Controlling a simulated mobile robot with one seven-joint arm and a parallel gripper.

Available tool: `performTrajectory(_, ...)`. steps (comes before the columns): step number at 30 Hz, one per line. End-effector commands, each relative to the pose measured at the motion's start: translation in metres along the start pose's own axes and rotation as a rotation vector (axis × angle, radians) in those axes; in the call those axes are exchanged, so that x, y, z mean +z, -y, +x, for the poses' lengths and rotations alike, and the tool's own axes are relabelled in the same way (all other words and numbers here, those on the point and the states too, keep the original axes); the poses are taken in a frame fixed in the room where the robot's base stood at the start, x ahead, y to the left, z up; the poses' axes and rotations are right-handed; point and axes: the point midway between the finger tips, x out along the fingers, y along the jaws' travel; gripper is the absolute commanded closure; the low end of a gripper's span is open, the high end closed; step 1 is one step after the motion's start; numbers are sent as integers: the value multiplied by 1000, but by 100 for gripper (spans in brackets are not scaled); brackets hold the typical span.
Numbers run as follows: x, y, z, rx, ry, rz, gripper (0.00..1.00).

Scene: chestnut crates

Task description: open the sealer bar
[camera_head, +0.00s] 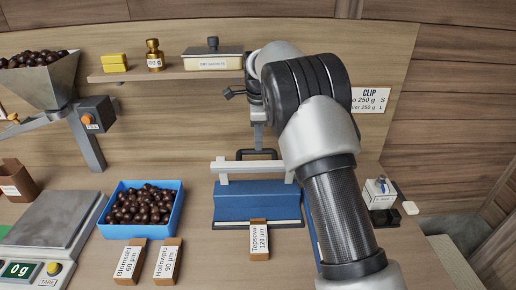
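The sealer (246,203) is a blue box on the counter near the middle of the view. Its pale sealer bar (236,167) runs across above the blue body. A dark loop handle (241,153) stands at the bar, behind its top edge in the picture. My gripper (259,147) points down right at the handle, small and partly shaded. I cannot tell whether it touches the handle or whether its fingers are apart. My arm hides the right end of the sealer.
A blue tray of chestnuts (180,209) stands left of the sealer, with a scale (50,226) further left. Labelled card packets (260,240) stand in front. A shelf (170,74) with a lidded box (213,60) is behind. A small white device (379,192) is right.

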Motion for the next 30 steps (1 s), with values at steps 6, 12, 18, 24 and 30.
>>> performTrajectory(6,1,0,-56,-4,1,-1,64)
performTrajectory(12,0,0,-92,0,0,-1,64)
performTrajectory(18,0,-1,-108,1,-1,-1,64)
performTrajectory(24,0,-1,-110,2,-1,-1,64)
performTrajectory(30,0,-1,-107,-6,-3,-24,83)
